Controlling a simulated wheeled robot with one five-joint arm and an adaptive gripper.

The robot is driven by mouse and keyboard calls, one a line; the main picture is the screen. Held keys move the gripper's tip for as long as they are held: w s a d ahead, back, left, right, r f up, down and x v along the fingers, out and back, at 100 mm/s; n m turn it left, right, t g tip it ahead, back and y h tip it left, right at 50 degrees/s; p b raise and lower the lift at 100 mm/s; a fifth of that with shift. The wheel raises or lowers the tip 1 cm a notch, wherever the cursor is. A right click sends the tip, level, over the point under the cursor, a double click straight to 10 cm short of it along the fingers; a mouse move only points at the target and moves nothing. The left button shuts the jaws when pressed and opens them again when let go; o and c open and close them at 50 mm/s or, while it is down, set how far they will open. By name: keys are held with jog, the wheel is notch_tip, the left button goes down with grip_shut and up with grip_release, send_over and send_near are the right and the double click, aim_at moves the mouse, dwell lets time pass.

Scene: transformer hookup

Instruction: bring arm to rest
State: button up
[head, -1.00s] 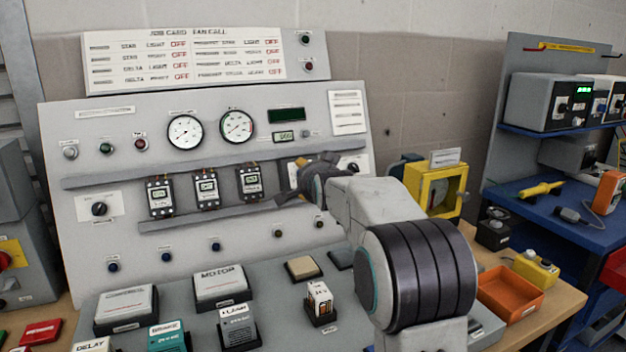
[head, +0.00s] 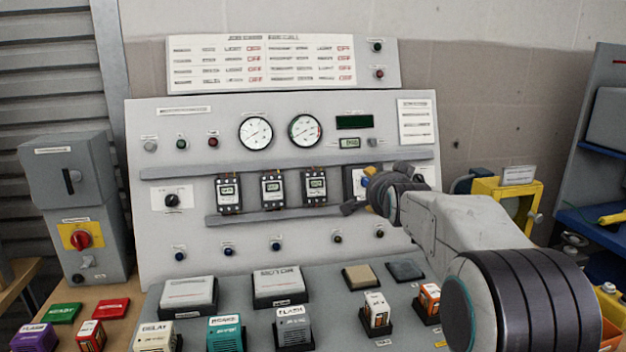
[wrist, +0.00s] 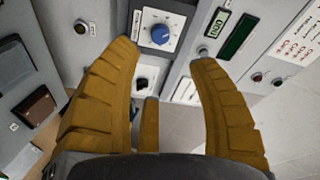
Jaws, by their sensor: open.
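My gripper (wrist: 165,62) is open and empty in the wrist view, its yellow-brown fingers spread apart. Beyond the fingertips is a blue knob (wrist: 160,36) on a white and grey plate of the panel; whether a finger touches the plate I cannot tell. In the head view my arm reaches from the lower right to the right part of the grey control panel (head: 200,130), and my wrist hides most of the gripper and the knob there.
Contactors (head: 272,192) sit on the panel's middle rail. Relay boxes such as the teal one (head: 225,335) stand on the sloped desk. A grey switch box (head: 75,190) stands left. A yellow-framed device (head: 510,200) is right of the panel, close behind my arm.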

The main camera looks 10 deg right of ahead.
jog(key=s+a+f+n+g+y+p, duration=0.1)
jog(key=s+a+n+g+p, duration=0.2)
jog(key=s, duration=1)
jog(key=s+a+f+n+g+y+p, duration=0.1)
jog(key=s+a+n+g+p, duration=0.3)
jog(key=s, duration=0.9)
jog(key=s+a+f+n+g+y+p, duration=0.1)
jog(key=s+a+n+p, duration=0.4)
jog(key=s, duration=0.9)
jog(key=f+n+g+p, duration=0.1)
jog(key=g+p, duration=0.1)
jog(key=p, duration=0.1)
jog(key=shift+a+f+n+g, duration=0.25)
jog(key=shift+a+n+g, duration=0.1)
jog(key=shift+n+g, duration=0.05)
